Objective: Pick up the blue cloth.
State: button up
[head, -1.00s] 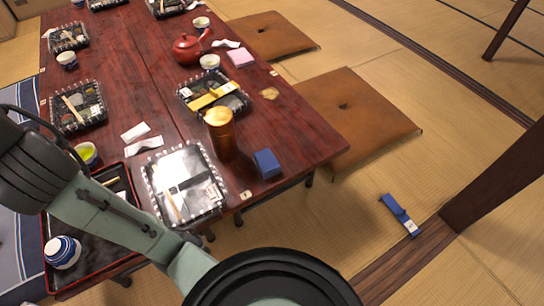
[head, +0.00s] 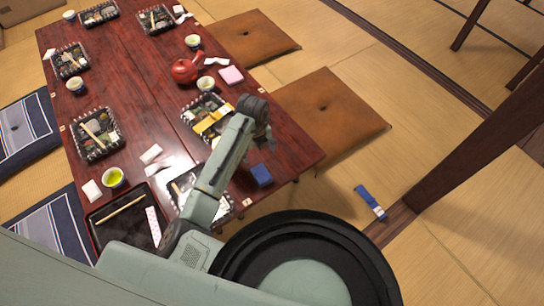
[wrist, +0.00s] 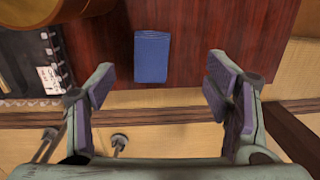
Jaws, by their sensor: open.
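The blue cloth (head: 261,174) is a small folded rectangle lying on the dark red table (head: 138,75) near its front right edge. In the wrist view the blue cloth (wrist: 152,57) lies flat on the table, beyond and between the fingertips. My gripper (wrist: 157,78) is open and empty, its two purple-padded fingers wide apart on either side of the cloth's line. In the head view my gripper (head: 272,142) hangs over the table near the cloth. I cannot tell its exact height above the table.
A gold cylinder (wrist: 78,10) stands left of the cloth, with a black lunch tray (wrist: 25,62) beside it. A red teapot (head: 186,70) and a pink cloth (head: 231,75) are farther back. A brown cushion (head: 325,115) and a blue packet (head: 371,202) lie on the floor.

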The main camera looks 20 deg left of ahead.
aim_at(261, 173)
jog(key=shift+s+d+f+m+g, duration=0.25)
jog(key=shift+s+f, duration=0.3)
jog(key=shift+f, duration=0.05)
jog(key=shift+s+d+f+m+g, duration=0.25)
jog(key=shift+s+f, duration=0.3)
notch_tip(261, 173, down, 4)
jog(key=shift+r, duration=0.1)
jog(key=shift+w+d+f+p, duration=0.1)
jog(key=shift+f+p, duration=0.3)
jog(key=shift+f, duration=1.1)
jog(key=shift+w+d+f+p, duration=0.1)
jog(key=shift+f+p, duration=0.25)
jog(key=shift+f, duration=1.1)
jog(key=shift+c, duration=0.4)
jog(key=c, duration=1)
jog(key=shift+r, duration=0.1)
